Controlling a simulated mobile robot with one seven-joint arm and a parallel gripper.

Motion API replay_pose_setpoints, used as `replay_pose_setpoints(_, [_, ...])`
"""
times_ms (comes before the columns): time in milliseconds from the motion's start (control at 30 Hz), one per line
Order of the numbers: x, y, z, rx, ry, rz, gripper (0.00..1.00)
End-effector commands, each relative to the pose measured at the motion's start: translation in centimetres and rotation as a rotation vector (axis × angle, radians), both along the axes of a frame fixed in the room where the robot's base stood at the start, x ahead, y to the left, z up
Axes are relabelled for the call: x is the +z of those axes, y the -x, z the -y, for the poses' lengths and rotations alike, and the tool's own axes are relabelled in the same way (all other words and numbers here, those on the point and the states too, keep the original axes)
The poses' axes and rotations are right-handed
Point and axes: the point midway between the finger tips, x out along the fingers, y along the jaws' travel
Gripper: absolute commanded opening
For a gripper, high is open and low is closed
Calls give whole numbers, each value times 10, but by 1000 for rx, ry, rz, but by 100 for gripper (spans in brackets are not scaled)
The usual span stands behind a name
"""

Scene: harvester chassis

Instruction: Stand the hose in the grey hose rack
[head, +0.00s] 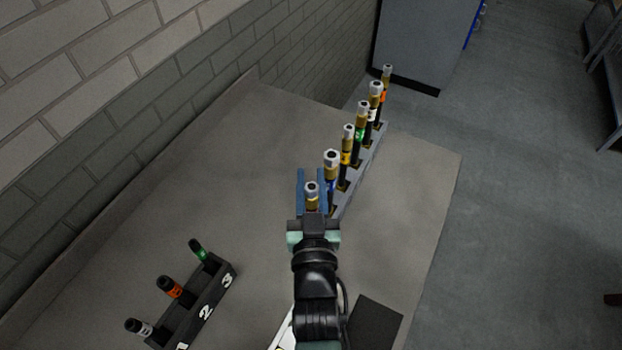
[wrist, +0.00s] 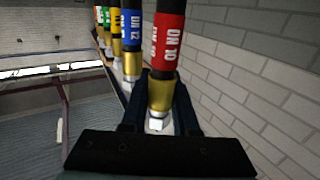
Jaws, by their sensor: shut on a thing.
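My gripper (head: 314,192) is shut on a hose (head: 311,188) with a silver end nut and a brass collar. In the wrist view, the held hose (wrist: 164,45) shows a red band marked DN 10, between the two fingers. It stands roughly upright in the head view, at the near end of the grey hose rack (head: 371,148). My gripper hides its lower part in the head view, so I cannot tell whether it sits in a slot. Several other hoses stand in the rack in a row, the nearest a blue-banded hose (head: 331,168), close beside my gripper.
A black numbered holder (head: 206,300) with green, orange and white banded pieces stands at lower left. A dark flat square (head: 375,324) lies at the table's near right. A brick wall (head: 120,110) bounds the left. The table middle (head: 220,190) is clear.

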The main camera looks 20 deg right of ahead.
Motion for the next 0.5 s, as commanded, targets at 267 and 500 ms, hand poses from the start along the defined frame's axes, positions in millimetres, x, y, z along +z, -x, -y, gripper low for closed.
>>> replay_pose_setpoints(267, [1,0,0,0,0,0,0])
replay_pose_setpoints(500, [0,0,0,0,0,0,50])
